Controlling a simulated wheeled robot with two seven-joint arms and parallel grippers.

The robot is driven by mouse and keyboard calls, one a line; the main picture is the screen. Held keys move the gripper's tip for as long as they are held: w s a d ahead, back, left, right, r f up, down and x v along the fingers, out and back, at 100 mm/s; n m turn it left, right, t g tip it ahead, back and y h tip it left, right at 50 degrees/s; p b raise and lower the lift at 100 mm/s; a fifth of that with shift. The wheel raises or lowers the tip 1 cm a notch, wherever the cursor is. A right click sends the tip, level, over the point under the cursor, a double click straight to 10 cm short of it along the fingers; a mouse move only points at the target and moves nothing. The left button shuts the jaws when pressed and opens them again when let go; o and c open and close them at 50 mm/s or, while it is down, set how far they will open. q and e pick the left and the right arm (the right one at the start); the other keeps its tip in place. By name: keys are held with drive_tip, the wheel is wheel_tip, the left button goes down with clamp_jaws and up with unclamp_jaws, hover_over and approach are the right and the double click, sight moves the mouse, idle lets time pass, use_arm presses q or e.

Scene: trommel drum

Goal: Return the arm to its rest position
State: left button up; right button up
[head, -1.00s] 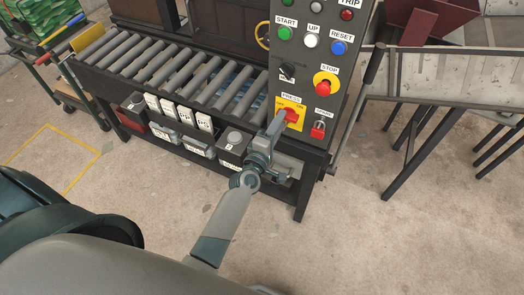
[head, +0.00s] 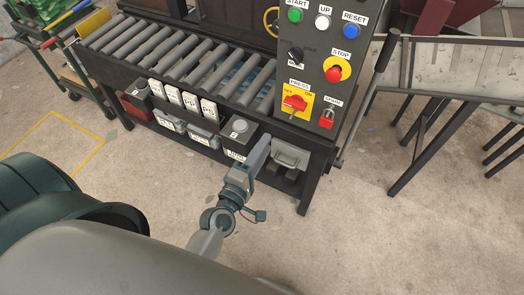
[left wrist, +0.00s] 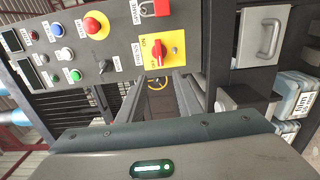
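My left arm comes in from the lower left in the head view, and its gripper (head: 256,160) is in front of the control panel (head: 345,30), below the red PRESS switch (head: 295,103) and apart from it. In the left wrist view the two fingers of the left gripper (left wrist: 164,80) stand apart with nothing between them. The red switch on its yellow plate also shows there (left wrist: 162,50), just beyond the fingertips. My right gripper is in neither view.
A roller conveyor (head: 185,58) runs left of the panel, with labelled bins (head: 200,135) on a shelf below. A grey drawer-like box (head: 291,157) is under the panel. A black lever (head: 385,50) stands at its right. The floor in front (head: 370,235) is clear.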

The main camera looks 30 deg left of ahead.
use_arm(q)
drive_tip(key=shift+s, duration=0.3)
drive_tip(key=shift+f, duration=0.1)
idle(0.3)
drive_tip(key=s+d+f+m+g, duration=0.1)
drive_tip(key=s+f+m+g, duration=0.25)
drive_tip(key=f, duration=0.85)
drive_tip(key=s+d+f+m+g+h, duration=0.15)
drive_tip(key=s+f+m, duration=0.25)
drive_tip(key=f, duration=0.9)
drive_tip(key=s+d+f+m+g, duration=0.1)
drive_tip(key=s+f+m+g, duration=0.25)
drive_tip(key=f, duration=0.85)
drive_tip(key=s+a+f+m+g, duration=0.2)
drive_tip(key=s+f, duration=0.4)
drive_tip(key=s, duration=0.4)
drive_tip(key=s+a+f+m+g+y, duration=0.1)
drive_tip(key=s+a+f+m+g, duration=0.2)
drive_tip(key=s+f, duration=0.4)
drive_tip(key=s+a+f+m+g+y, duration=0.1)
drive_tip(key=s+a+f+m+g, duration=0.2)
drive_tip(key=s, duration=1.1)
wheel_tip(320, 180, down, 3)
drive_tip(key=shift+a+f+m, duration=0.15)
drive_tip(key=shift+a+m, duration=0.05)
drive_tip(key=shift+m, duration=0.5)
drive_tip(key=shift+w+d+g, duration=0.1)
drive_tip(key=shift+w+g, duration=0.05)
drive_tip(key=shift+g, duration=0.1)
